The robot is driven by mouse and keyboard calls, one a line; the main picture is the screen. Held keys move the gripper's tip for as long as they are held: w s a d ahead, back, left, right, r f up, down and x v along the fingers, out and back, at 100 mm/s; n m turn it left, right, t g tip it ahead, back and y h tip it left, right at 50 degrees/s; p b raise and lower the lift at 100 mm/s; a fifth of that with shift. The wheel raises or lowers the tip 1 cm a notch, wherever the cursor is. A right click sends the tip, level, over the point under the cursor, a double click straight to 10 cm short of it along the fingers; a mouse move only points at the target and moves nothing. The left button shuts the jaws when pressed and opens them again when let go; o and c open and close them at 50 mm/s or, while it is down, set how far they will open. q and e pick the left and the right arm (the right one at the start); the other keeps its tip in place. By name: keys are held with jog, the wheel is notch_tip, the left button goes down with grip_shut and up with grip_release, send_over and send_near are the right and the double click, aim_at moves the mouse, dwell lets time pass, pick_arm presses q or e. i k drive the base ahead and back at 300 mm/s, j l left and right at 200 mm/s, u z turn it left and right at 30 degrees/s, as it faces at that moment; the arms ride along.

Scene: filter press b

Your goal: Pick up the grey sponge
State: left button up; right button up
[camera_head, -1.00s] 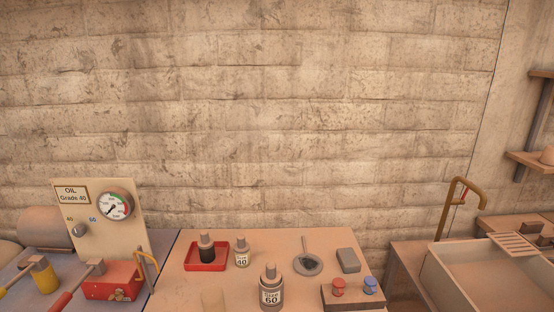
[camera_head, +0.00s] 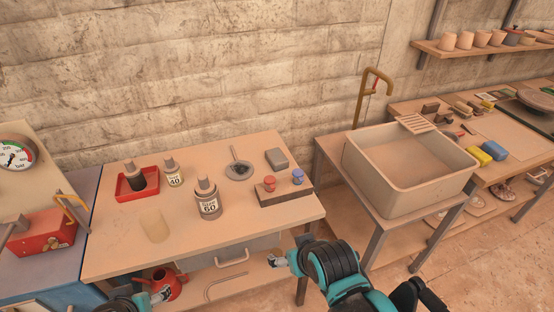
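The grey sponge (camera_head: 277,158) appears to be the small grey block lying near the back right of the wooden table (camera_head: 110,236), beside a round dark dish with a handle (camera_head: 239,170). My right gripper (camera_head: 276,262) is low in front of the table's right part, well apart from the block; its fingers are too small to read. My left gripper (camera_head: 160,296) is at the bottom edge near the table's front, largely cut off, and its fingers are unclear. Nothing visible touches the grey block.
A wooden block with a red and a blue knob (camera_head: 272,195) stands in front of the grey block. Bottles stand further left, including one marked 60 (camera_head: 207,200) and one in a red tray (camera_head: 136,194). A large sink (camera_head: 375,186) stands to the right.

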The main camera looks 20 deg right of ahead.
aim_at(277, 159)
jog(key=i+l+u, duration=0.45)
jog(key=l+u, duration=0.2)
jog(key=i+l+u, duration=0.15)
jog(key=l+u, duration=0.15)
jog(key=l, duration=0.2)
